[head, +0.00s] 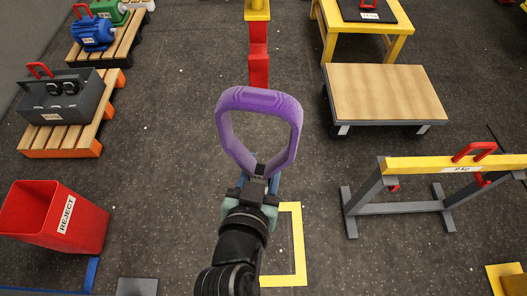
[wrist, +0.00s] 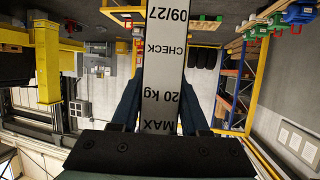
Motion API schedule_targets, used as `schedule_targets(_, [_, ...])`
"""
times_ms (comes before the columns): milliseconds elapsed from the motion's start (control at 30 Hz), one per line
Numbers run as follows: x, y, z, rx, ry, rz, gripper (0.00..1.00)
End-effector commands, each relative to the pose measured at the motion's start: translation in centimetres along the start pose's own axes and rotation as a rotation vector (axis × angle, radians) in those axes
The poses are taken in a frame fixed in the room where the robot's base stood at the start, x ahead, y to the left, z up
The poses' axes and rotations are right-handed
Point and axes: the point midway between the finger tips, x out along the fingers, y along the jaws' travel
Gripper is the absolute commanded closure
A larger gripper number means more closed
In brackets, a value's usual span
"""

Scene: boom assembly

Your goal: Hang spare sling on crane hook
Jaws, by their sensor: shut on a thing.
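A purple sling (head: 228,130), a stiff closed loop, stands up from my gripper (head: 258,180) over the floor. My gripper is shut on the lower end of the loop. In the wrist view, a pale tag (wrist: 162,70) of the sling, printed "MAX 20 kg" and "CHECK 09/27", runs between the fingers (wrist: 160,115). I cannot make out a crane hook for certain in either view. A yellow and red upright part (head: 258,65) stands beyond the loop at the top of the head view.
A wooden-topped cart (head: 385,95) and a yellow-beamed trestle (head: 430,164) are on the right. A red reject bin (head: 30,215) and pallets with a grey box (head: 65,105) and a blue motor (head: 93,34) are on the left. The floor between is clear.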

Motion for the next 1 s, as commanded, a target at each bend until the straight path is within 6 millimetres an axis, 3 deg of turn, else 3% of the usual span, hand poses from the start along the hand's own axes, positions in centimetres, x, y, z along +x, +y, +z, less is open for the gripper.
schedule_targets(33, [-0.8, -0.1, -1.6, 0.007, 0.011, 0.009, 1.0])
schedule_targets(100, [-1.3, 0.0, -2.3, 0.013, 0.01, 0.022, 1.0])
schedule_targets(267, [-1.8, 0.2, -3.0, 0.017, 0.006, 0.039, 1.0])
schedule_targets(1000, [1.6, -0.6, -4.0, 0.016, 0.006, 0.038, 1.0])
